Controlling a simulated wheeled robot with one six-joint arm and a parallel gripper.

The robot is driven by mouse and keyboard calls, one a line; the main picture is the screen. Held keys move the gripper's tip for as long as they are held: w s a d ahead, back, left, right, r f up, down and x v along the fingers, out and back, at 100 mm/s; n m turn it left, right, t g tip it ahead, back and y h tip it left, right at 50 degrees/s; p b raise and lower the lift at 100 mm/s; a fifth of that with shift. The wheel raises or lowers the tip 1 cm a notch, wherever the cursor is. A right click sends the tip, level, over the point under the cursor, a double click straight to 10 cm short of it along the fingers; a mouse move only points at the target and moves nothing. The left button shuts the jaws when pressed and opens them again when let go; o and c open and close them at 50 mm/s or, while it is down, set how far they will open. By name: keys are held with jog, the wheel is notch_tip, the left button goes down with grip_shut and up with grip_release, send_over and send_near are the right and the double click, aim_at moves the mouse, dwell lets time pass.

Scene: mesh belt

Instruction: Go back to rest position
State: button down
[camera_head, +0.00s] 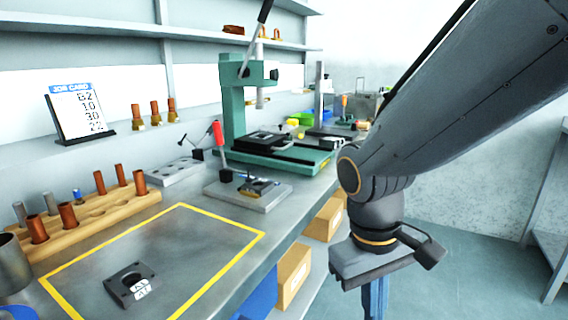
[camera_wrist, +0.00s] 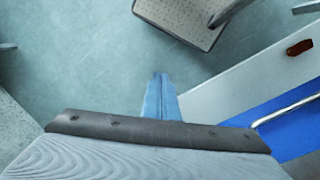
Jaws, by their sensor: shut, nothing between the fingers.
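My gripper (camera_head: 375,298) hangs at the right in the head view, past the bench's front edge and over the floor. Its blue fingers point down and are cut off by the lower frame edge. In the wrist view the blue fingers (camera_wrist: 160,98) are together with nothing between them, above the grey-green floor. My arm reaches in from the upper right of the head view. The gripper touches nothing that I can see.
The workbench (camera_head: 190,232) on the left holds a dark block (camera_head: 124,290) inside a yellow outline, a wooden peg rack (camera_head: 100,210), a red-handled clamp fixture (camera_head: 248,190) and a green press (camera_head: 232,110). Cardboard boxes (camera_head: 293,274) sit under the bench.

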jog(key=d+r+m+y+p, duration=0.1)
jog(key=d+r+m+p, duration=0.2)
jog(key=p, duration=0.9)
notch_tip(320, 180, up, 3)
jog(key=shift+d+r+m+p, duration=0.1)
jog(key=shift+d+m+p, duration=0.25)
jog(key=shift+d, duration=0.5)
